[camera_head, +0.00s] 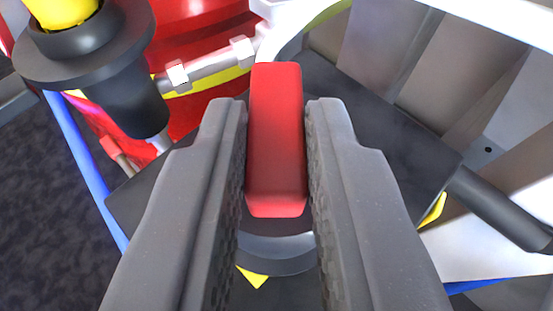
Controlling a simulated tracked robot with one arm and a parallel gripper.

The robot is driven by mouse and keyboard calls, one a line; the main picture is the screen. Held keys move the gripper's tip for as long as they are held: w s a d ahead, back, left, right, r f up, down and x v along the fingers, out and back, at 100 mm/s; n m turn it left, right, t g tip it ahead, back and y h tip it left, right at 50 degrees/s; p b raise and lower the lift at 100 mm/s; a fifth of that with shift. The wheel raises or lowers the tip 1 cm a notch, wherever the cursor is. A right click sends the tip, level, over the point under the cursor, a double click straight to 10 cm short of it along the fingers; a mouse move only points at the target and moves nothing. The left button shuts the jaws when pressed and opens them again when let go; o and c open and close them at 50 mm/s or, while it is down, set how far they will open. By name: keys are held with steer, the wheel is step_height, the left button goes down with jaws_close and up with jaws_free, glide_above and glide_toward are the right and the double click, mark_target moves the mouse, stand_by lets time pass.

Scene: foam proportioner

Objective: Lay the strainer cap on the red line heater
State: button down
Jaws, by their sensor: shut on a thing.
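My gripper (277,110) is shut on an upright red block, which I take to be the grip of the strainer cap (276,140). One grey finger presses each side of it. A dark round part with a lighter grey curved rim (277,250) shows below the block, between the fingers. I cannot tell whether it belongs to the held cap or to what lies beneath. A large red rounded body (205,30) with a yellow band stands behind at the upper left. I cannot tell whether it is the red line heater. My fingers hide much of the area below.
A dark flat-topped box (405,130) lies under my gripper. A black flanged fitting with a yellow top (85,60) stands close at the left. A silver pipe with nuts (210,65) crosses behind. A black cylinder (495,205) juts out at the right. Blue and white frame bars surround this.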

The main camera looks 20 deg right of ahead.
steer(key=c, duration=1.4)
jaws_free()
steer(key=shift+o, duration=0.2)
steer(key=p+v, duration=0.2)
steer(key=v, duration=1)
steer(key=shift+p, duration=0.4)
